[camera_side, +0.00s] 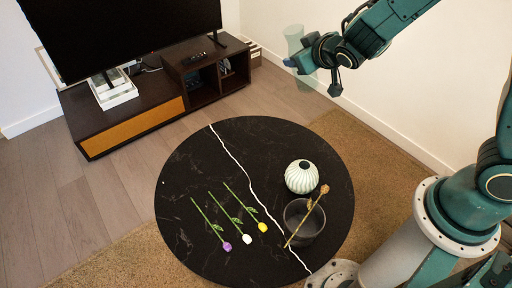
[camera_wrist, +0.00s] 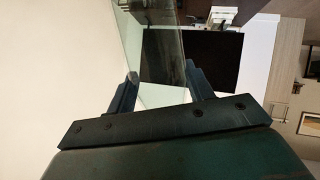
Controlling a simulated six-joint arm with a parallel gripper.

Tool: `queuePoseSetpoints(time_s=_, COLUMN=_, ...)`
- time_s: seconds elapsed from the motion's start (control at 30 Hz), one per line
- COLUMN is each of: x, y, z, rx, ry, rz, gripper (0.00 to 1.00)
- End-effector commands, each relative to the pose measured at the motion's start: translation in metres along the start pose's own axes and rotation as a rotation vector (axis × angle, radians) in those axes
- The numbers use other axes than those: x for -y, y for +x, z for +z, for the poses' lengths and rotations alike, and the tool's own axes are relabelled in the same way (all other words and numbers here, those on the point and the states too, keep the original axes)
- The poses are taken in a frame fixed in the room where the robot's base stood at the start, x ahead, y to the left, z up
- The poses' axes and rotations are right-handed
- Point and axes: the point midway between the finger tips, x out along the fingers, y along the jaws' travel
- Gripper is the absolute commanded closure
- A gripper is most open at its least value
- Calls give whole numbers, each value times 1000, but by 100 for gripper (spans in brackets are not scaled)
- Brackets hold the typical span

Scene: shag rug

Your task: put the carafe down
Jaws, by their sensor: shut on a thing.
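The carafe (camera_side: 294,40) is clear glass and hard to make out against the pale wall in the side view. My gripper (camera_side: 301,62) is shut on it and holds it high in the air, above and beyond the far edge of the round table. It looks near upright, perhaps slightly tilted. In the wrist view the glass carafe (camera_wrist: 155,40) rises between the two dark fingers of my gripper (camera_wrist: 161,80). Its lower part is hidden behind the gripper body there. The round black table (camera_side: 190,165) with a white vein stands below.
A ribbed pale green vase (camera_side: 301,177) and a dark pot (camera_side: 311,222) stand on the table's right side. An orange-brown flower (camera_side: 308,212) leans across the pot. Purple (camera_side: 227,246), white (camera_side: 247,238) and yellow (camera_side: 262,227) flowers lie toward the front. The table's far left part is clear.

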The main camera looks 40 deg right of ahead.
Motion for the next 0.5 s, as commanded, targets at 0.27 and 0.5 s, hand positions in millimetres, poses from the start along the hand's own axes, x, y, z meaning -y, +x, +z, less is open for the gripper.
queuePoseSetpoints(time_s=0.27, x=10, y=27, z=14, rx=-21, ry=-4, rz=-41, gripper=91)
queuePoseSetpoints(time_s=0.5, x=22, y=64, z=34, rx=-56, ry=-9, rz=-110, gripper=91)
